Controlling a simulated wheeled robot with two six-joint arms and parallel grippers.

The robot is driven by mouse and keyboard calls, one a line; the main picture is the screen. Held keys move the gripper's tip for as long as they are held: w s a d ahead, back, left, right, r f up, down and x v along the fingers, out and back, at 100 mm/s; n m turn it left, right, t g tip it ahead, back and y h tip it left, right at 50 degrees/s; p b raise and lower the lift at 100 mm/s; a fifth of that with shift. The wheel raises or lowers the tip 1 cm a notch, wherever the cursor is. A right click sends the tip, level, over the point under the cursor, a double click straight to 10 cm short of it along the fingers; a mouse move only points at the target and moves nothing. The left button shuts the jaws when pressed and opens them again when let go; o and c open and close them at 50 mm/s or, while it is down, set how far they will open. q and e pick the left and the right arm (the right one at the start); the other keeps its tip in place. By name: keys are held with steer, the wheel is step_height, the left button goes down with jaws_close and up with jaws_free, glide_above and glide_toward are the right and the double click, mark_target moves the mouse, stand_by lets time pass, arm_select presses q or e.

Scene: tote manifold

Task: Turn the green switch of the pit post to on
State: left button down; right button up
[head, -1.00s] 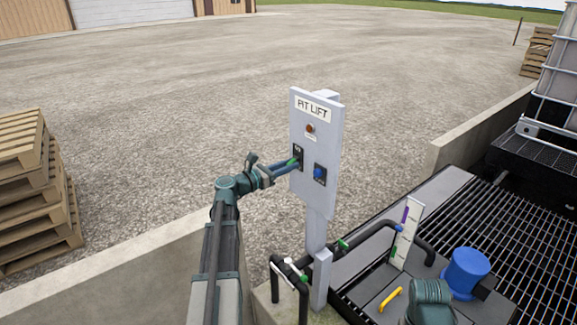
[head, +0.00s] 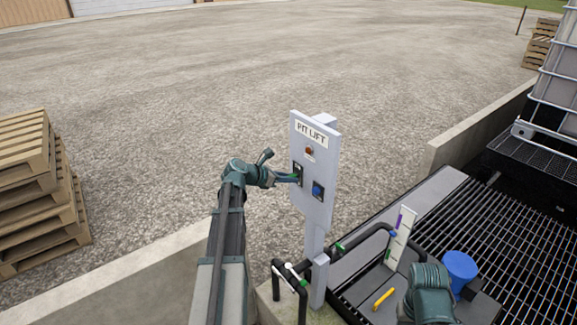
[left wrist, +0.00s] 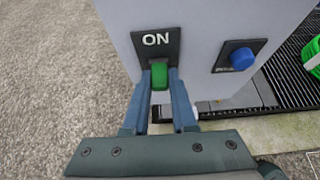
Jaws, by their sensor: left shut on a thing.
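The pit post (head: 322,195) is a grey panel labelled PIT LIFT, upright at the middle of the head view. Its green switch (left wrist: 160,74) sits on a black plate marked ON in the left wrist view. In the head view the switch is mostly hidden by my gripper. My left gripper (left wrist: 164,100) is shut on the green switch, one blue-grey finger on each side. It also shows in the head view (head: 291,178), reaching the panel from the left. My right gripper does not show; only part of my right arm is at the lower right.
A blue knob (left wrist: 242,58) is right of the switch. A red-orange lamp (head: 309,152) sits above. Black pipes (head: 290,280), a yellow handle (head: 383,299) and a blue cylinder (head: 460,268) are near the post's foot. Pallets (head: 35,195) stand left. A concrete wall (head: 120,275) runs in front.

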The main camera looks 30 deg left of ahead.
arm_select(q)
steer(key=g+p, duration=0.1)
steer(key=p, duration=0.1)
steer(key=r+g+y+p, duration=0.1)
steer(key=p, duration=0.1)
steer(key=shift+w+r+g+p, duration=0.15)
steer(key=shift+r+g+p, duration=0.1)
steer(key=shift+g+p, duration=0.05)
steer(key=shift+g+y+p, duration=0.5)
steer(key=shift+g+p, duration=0.4)
steer(key=shift+p, duration=0.2)
steer(key=shift+f, duration=0.1)
steer(key=c, duration=0.7)
jaws_free()
steer(key=shift+d, duration=0.1)
